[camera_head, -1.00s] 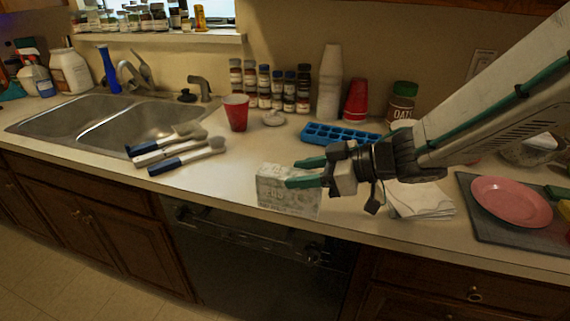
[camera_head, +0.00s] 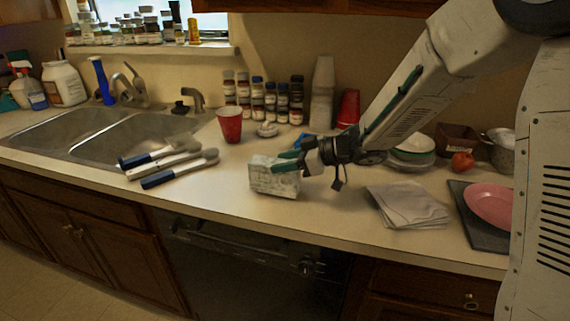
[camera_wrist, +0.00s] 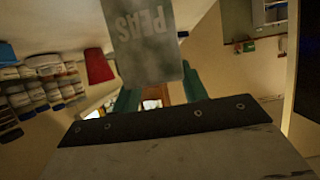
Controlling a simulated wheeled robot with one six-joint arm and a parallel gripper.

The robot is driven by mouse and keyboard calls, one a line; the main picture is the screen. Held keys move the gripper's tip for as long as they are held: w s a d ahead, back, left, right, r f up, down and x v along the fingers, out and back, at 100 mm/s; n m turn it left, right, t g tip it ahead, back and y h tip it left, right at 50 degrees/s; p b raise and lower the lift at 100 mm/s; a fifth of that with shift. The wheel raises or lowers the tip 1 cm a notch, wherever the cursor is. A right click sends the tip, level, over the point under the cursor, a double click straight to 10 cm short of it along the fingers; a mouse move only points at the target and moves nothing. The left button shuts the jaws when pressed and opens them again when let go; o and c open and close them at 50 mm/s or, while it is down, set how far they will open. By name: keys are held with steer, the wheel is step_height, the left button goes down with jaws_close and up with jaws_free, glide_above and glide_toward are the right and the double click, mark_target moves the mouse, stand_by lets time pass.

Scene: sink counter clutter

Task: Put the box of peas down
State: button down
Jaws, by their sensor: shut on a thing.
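The box of peas (camera_head: 273,178) is a pale, whitish box at the counter's front part, left of my gripper in the head view. In the wrist view the box of peas (camera_wrist: 143,45) shows the letters PEAS, upside down, between the green fingertips. My gripper (camera_head: 288,161) is shut on the box from its right side, and its green fingers cover part of the box's top right. The wrist view also shows my gripper (camera_wrist: 158,85). The box's lower edge is at or very near the counter; I cannot tell if it touches.
Brush-like utensils (camera_head: 168,165) lie left of the box by the sink (camera_head: 110,135). A red cup (camera_head: 230,125) stands behind. Folded white cloths (camera_head: 408,205) lie to the right, then a pink plate (camera_head: 492,205) on a dark board. The counter's front edge is close below the box.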

steer(key=shift+f, duration=0.35)
steer(key=shift+f, duration=0.15)
steer(key=c, duration=0.8)
jaws_free()
steer(key=shift+o, duration=0.2)
steer(key=shift+s+d+r, duration=0.1)
steer(key=shift+d+r, duration=0.15)
steer(key=shift+r, duration=0.05)
steer(key=v, duration=1.1)
steer(key=shift+d, duration=0.2)
